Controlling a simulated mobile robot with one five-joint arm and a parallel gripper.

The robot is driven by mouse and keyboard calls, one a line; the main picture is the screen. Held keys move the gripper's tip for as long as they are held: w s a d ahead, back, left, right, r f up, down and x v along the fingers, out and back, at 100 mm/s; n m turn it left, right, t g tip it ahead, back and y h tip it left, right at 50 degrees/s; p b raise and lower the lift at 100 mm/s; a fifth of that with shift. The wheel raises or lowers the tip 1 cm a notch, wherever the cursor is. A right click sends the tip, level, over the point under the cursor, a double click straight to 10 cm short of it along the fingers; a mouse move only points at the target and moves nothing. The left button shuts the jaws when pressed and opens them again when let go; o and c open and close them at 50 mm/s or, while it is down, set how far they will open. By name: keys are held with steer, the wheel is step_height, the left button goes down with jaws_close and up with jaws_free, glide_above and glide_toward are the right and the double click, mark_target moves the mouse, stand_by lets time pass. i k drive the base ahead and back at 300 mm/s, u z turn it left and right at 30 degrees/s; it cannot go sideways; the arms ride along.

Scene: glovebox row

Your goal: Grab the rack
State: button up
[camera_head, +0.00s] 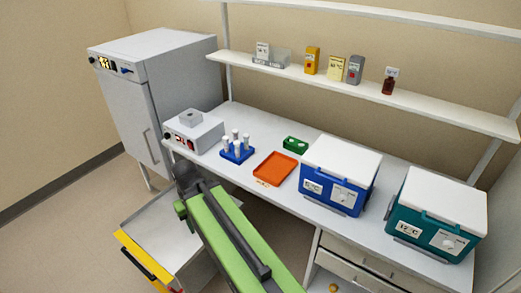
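A blue rack (237,155) with several white-capped tubes standing in it sits on the white bench, left of an orange tray. A small green rack-like block (295,144) sits further back, behind the tray. I cannot tell which of the two the task means. My green arm reaches from the bottom of the view up to the bench's front left edge. The dark end of my arm, with my gripper (184,174), is near that edge, left of and below the blue rack and apart from it. Its fingers are not clear.
A grey box device (194,132) stands left of the blue rack. The orange tray (275,168), a blue cooler (340,172) and a teal cooler (436,212) stand to the right. A shelf (430,104) holds small bottles above. A cart (165,232) stands at lower left.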

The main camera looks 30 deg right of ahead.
mark_target(296, 146)
steer(key=u, duration=0.05)
steer(key=i, duration=1)
